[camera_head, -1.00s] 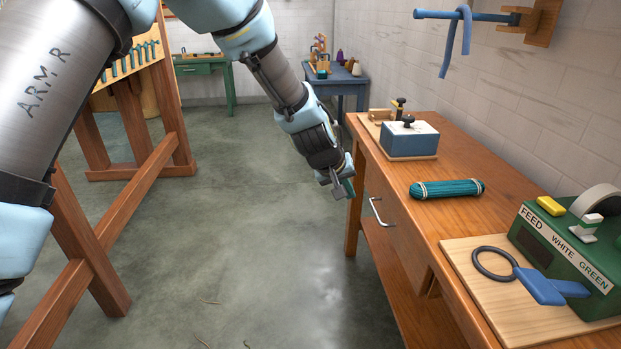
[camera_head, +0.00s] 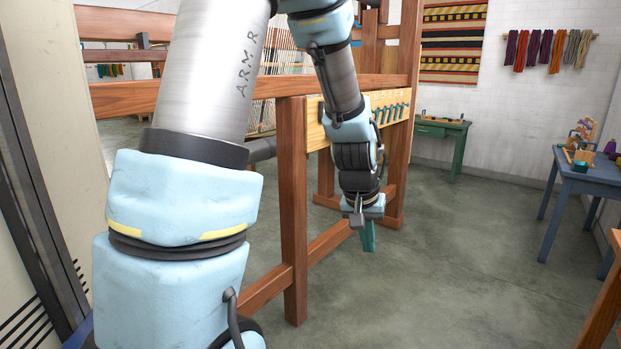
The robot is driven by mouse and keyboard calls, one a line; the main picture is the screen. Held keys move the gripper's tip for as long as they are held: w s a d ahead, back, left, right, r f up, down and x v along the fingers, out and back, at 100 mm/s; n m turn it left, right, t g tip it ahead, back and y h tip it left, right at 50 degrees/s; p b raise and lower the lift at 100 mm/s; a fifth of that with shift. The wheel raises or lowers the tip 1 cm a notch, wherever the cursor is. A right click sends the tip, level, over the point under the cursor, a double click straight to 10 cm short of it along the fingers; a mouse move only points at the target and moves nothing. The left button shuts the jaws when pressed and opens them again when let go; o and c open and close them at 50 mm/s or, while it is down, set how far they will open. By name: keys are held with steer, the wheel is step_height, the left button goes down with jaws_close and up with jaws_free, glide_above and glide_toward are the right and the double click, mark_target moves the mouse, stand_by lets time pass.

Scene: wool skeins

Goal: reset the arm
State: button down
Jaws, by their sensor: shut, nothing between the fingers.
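My gripper (camera_head: 367,238) hangs at the end of my arm, pointing down, near the middle of the head view. It is shut and holds nothing. A teal finger shows at its lower end. My arm comes in from the lower left, rises past the top edge and bends back down to the gripper. The gripper is in front of the wooden loom frame (camera_head: 294,200) in the picture; I cannot tell the gap between them.
A pegged board (camera_head: 316,122) is on the loom. A green table (camera_head: 436,131) stands at the back, a blue table (camera_head: 573,180) at the right. A wooden bench edge (camera_head: 604,300) shows at lower right. The floor (camera_head: 470,260) between is clear. Skeins (camera_head: 546,50) hang on the wall.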

steer(key=s+a+r+n+y, duration=0.1)
steer(key=s+a, duration=0.2)
steer(key=a, duration=0.7)
steer(key=s+a+r+n+y+p, duration=0.1)
steer(key=s+a+r+n, duration=0.1)
steer(key=a, duration=0.8)
steer(key=shift+s+a+g, duration=0.35)
steer(key=shift+s+g, duration=0.05)
steer(key=shift+s, duration=0.4)
